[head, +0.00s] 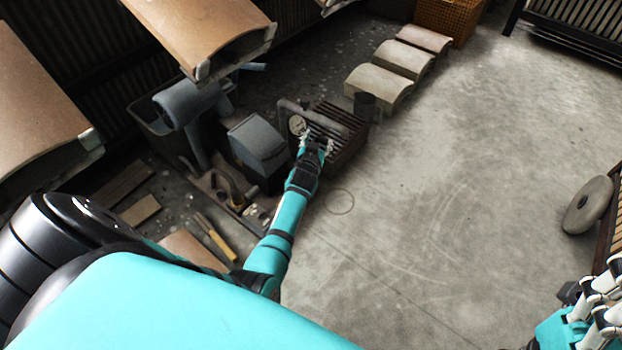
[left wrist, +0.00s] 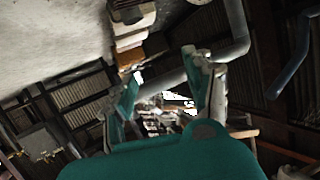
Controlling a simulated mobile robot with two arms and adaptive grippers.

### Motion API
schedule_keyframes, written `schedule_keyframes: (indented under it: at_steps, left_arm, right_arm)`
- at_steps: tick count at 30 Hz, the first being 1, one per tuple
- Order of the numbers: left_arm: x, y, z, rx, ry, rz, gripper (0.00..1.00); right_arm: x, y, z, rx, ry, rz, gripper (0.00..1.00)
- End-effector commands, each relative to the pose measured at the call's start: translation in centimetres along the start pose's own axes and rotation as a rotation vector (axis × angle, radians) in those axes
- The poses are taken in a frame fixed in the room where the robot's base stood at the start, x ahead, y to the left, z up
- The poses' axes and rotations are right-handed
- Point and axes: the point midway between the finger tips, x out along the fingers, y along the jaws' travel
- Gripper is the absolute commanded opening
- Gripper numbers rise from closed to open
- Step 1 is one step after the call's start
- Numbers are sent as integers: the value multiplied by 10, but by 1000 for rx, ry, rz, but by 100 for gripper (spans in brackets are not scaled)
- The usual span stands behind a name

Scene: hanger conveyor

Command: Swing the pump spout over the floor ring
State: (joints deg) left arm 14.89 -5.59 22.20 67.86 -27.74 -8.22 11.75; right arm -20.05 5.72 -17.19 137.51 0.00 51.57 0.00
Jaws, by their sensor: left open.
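The thin dark floor ring (head: 339,201) lies on the concrete in the head view, right of my left forearm. A grey pipe, which looks like the pump spout (head: 322,118), stretches above a slatted crate beside the grey pump housing (head: 258,145). My left gripper (head: 316,146) is open at the near side of this pipe, away from the ring. In the left wrist view a bent grey pipe (left wrist: 236,48) passes behind the open left fingers (left wrist: 165,95); I cannot tell whether they touch it. My right gripper (head: 598,308) is at the lower right, partly cut off.
A slatted crate (head: 343,158) stands under the pipe. Curved tiles (head: 378,84) lie in a row beyond it. Large brown tiles (head: 205,32) hang at the upper left. A round stone disc (head: 588,205) is at the right. The middle floor is clear.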

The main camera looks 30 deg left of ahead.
Motion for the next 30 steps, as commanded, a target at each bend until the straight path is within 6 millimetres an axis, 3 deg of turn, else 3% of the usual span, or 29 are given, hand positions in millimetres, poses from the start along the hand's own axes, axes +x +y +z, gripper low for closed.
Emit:
schedule_keyframes:
  at_steps: [1,15,30]
  left_arm:
    - [-8,3,-1,11,-26,14,53]
    - [-73,30,61,94,-241,131,53]
    - [-150,37,116,162,-431,218,53]
  right_arm:
    - [17,0,-4,0,0,0,40]
    - [90,-1,-19,0,0,0,40]
    - [147,-2,-30,0,0,0,40]
